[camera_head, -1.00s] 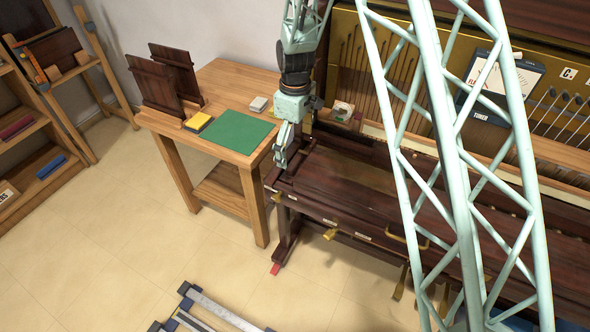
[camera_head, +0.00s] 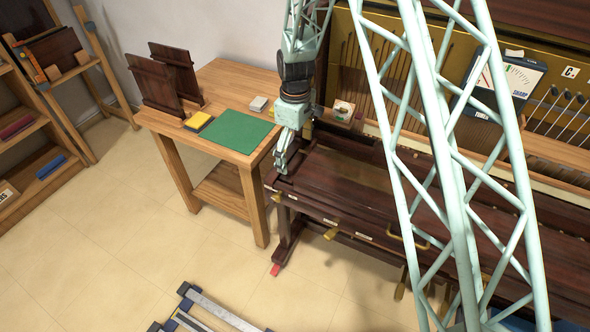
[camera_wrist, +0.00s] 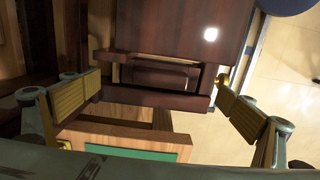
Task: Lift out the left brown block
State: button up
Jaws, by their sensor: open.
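A dark brown block (camera_wrist: 160,77) sits in a framed recess at the left end of the piano, seen in the wrist view. My gripper (camera_wrist: 160,90) is open, with one ridged finger pad on each side of the block in the picture. No contact shows, and I cannot tell the height of the fingers above it. In the head view my gripper (camera_head: 281,166) points down over the left end of the dark piano (camera_head: 350,190). The block is too small and covered there to make out.
A small box (camera_head: 342,110) sits behind my gripper. A tuner (camera_head: 512,80) stands at the back right.

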aim_at(295, 161)
jog(key=shift+f+b, duration=0.65)
jog(key=shift+f, duration=1.6)
jog(key=shift+c, duration=0.2)
jog(key=shift+s, duration=0.1)
jog(key=c, duration=1.6)
jog(key=shift+c, duration=1.3)
